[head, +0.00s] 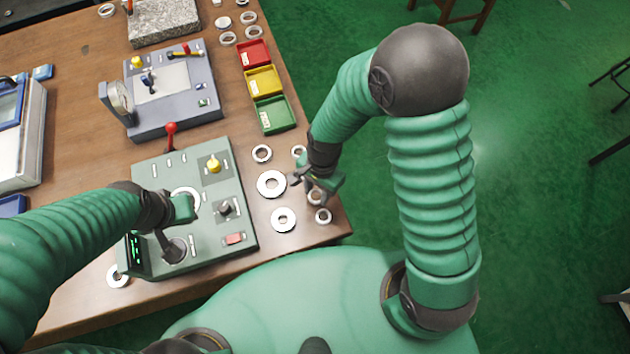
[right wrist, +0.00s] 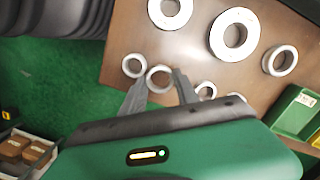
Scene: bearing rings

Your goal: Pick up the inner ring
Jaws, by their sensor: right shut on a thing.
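My right gripper (head: 310,184) is low over the front right corner of the table. In the right wrist view its two fingers (right wrist: 160,88) are closed on either side of a small steel ring (right wrist: 158,68), which I take as the inner ring. In the head view this ring (head: 314,203) shows just below the fingers, partly hidden by them. Another small ring (head: 323,222) lies close beside it, also in the right wrist view (right wrist: 126,66). My left gripper (head: 183,208) is over the green-grey control unit; its fingers are not clear.
Larger flat rings (head: 260,184) (head: 283,229) lie left of my right gripper, and a smaller ring (head: 262,160) lies farther back. Red (head: 253,53), yellow (head: 264,81) and green (head: 274,115) bins line the right table edge. The control unit (head: 150,165) has an upright red-knobbed lever.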

